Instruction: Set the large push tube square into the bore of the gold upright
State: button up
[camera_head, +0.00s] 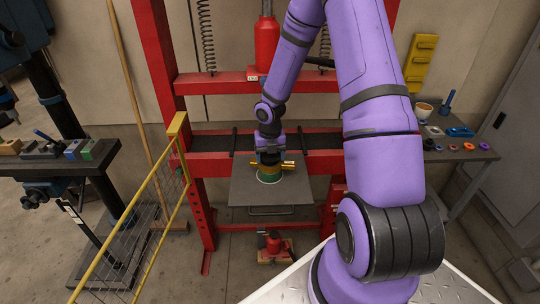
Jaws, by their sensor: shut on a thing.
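My gripper (269,159) points down over the grey plate (245,196) on the red press frame. It is shut on a part that it mostly hides, apparently the large push tube. Gold metal (288,166) of the upright shows just below and to the right of the gripper. A round piece with a green rim (268,179) sits under it on the plate. The bore is hidden, and I cannot tell how far the tube sits in it or whether it is square.
The red press frame (205,228) stands around the plate, with a red bottle jack (266,45) above my wrist. A yellow mesh guard (148,225) stands at left. A bench (463,152) with small parts is at right, and a dark vise table (55,164) at far left.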

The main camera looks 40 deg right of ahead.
dwell(0.3)
jog(key=o, duration=1.2)
jog(key=shift+r, duration=0.15)
notch_tip(320, 180, up, 10)
jog(key=shift+f, duration=0.1)
jog(key=shift+r, duration=0.4)
